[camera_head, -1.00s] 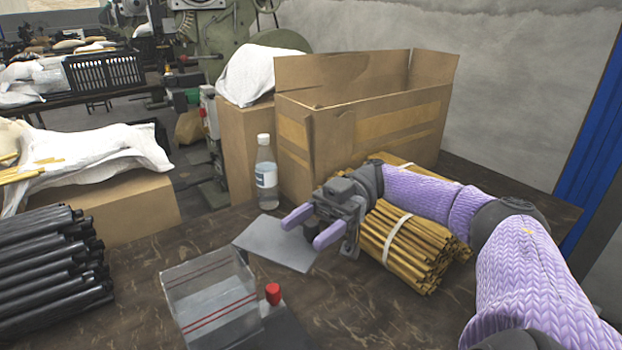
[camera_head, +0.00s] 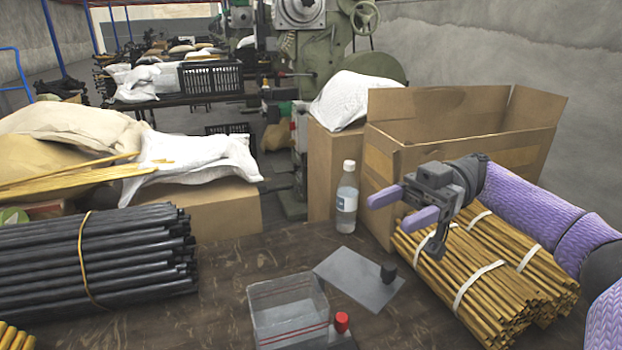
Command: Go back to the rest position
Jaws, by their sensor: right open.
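My right gripper (camera_head: 402,205) has purple fingers spread apart with nothing between them. It hangs above the table, in front of the open cardboard box (camera_head: 480,150) and over the left end of the bundles of yellow-brown sticks (camera_head: 480,270). My right arm comes in from the right edge in a purple sleeve. A small black piece (camera_head: 388,272) stands on the grey plate (camera_head: 350,280), below the gripper and apart from it. My left gripper is not in the picture.
A water bottle (camera_head: 347,198) stands left of the box. A clear container (camera_head: 288,310) and a red knob (camera_head: 341,322) are at the front. Black rods (camera_head: 100,262) lie bundled at left. The dark table (camera_head: 225,285) is bare between them. A green press stands behind.

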